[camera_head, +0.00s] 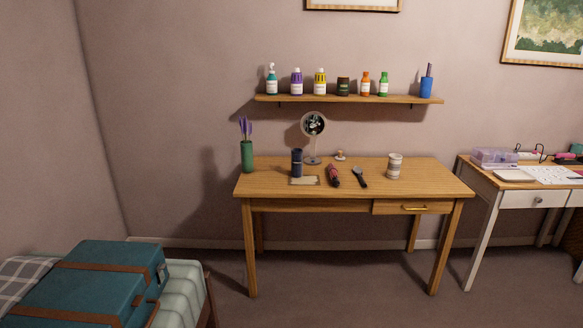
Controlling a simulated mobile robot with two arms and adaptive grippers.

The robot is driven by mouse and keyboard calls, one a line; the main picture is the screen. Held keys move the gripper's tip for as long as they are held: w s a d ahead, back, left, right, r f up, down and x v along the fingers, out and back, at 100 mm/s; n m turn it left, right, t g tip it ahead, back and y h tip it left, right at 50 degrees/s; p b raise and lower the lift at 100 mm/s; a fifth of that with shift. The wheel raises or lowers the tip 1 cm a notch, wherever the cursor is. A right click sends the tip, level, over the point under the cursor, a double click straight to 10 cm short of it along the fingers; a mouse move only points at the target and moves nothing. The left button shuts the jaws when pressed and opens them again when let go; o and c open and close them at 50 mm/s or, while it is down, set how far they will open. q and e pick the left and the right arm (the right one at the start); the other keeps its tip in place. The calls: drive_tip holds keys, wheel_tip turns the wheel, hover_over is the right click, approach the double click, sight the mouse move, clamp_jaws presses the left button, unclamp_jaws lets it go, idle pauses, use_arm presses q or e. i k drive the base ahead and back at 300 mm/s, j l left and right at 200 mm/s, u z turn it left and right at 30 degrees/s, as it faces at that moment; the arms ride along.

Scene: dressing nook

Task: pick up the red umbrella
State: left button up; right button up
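A small red and dark elongated object (332,176) lies on the wooden table (262,180), just right of a flat beige card. It looks like the folded red umbrella, but it is too small to be sure. A dark, brush-like item (359,177) lies to its right, apart from it. Neither of my grippers is in view.
The table also holds a dark blue cup (297,163), a round mirror (313,124), a pale canister (394,166) and a green vase (247,157). A shelf (350,99) with bottles hangs above. A teal suitcase (90,285) lies front left. Floor before the table is clear.

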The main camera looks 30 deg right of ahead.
sight(333, 173)
drive_tip(key=i+l+u, duration=0.1)
drive_tip(key=l, duration=0.3)
drive_tip(key=i+l+u, duration=0.15)
drive_tip(key=l, duration=0.25)
drive_tip(key=i+l+u, duration=0.1)
drive_tip(key=i+l, duration=0.15)
drive_tip(key=l, duration=0.15)
drive_tip(key=i+l+u, duration=0.1)
drive_tip(key=l, duration=0.3)
drive_tip(key=i+l+u, duration=0.15)
drive_tip(key=l, duration=0.3)
drive_tip(key=i+l+u, duration=0.1)
drive_tip(key=l, duration=0.35)
